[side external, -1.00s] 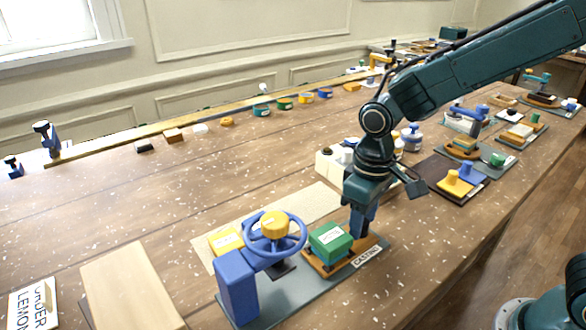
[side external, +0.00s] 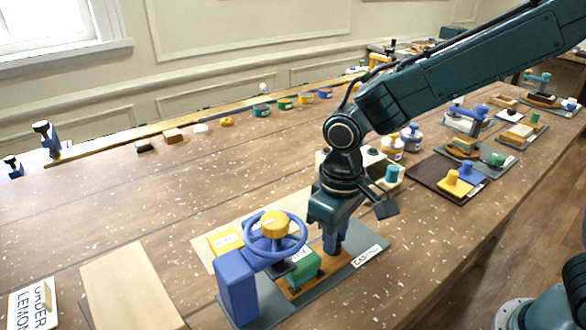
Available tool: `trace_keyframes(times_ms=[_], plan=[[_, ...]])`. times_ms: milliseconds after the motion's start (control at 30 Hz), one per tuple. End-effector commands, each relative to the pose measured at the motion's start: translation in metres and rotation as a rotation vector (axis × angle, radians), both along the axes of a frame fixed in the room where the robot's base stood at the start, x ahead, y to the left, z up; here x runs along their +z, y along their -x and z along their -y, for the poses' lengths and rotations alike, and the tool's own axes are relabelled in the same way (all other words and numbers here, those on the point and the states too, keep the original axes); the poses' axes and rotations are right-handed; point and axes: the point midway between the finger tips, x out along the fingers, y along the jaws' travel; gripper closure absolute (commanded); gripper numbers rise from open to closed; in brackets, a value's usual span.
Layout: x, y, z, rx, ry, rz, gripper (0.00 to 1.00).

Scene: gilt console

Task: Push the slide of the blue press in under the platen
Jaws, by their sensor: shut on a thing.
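The blue press (side external: 236,285) stands at the front centre on a grey base plate (side external: 268,308), with a blue handwheel (side external: 300,240) and yellow hub (side external: 274,222) on top. The orange slide (side external: 328,272) lies on the plate to the right of the press column and carries a green block (side external: 308,264). The block's left side is close to the dark platen, which the wheel and block mostly hide; I cannot tell how far under it the block is. My gripper (side external: 335,240) points down at the slide's right part, shut on its blue upright handle; the fingers' contact is hard to see.
A white label (side external: 370,256) lies on the plate's right end. A yellow block (side external: 225,240) is behind the press on a pale sheet. A wooden board (side external: 130,290) lies to the left. A dark tray (side external: 440,180) with yellow and blue pieces is at the right.

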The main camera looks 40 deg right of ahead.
Motion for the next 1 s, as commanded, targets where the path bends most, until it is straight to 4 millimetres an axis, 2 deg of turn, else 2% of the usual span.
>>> trace_keyframes(times_ms=[100,367,400,500,833,1000], plan=[[0.0004,-0.0012,-0.0064,-0.001,-0.003,0.006,1.0],[0.0005,-0.0014,-0.0062,-0.002,-0.003,0.007,1.0],[0.0005,-0.0014,-0.0062,-0.002,-0.003,0.007,0.72],[0.0004,-0.0012,-0.006,-0.001,-0.003,0.006,0.55],[0.0011,-0.0006,-0.0056,-0.001,-0.001,0.003,0.55],[0.0083,-0.0009,-0.0058,-0.001,-0.002,0.005,0.55]])
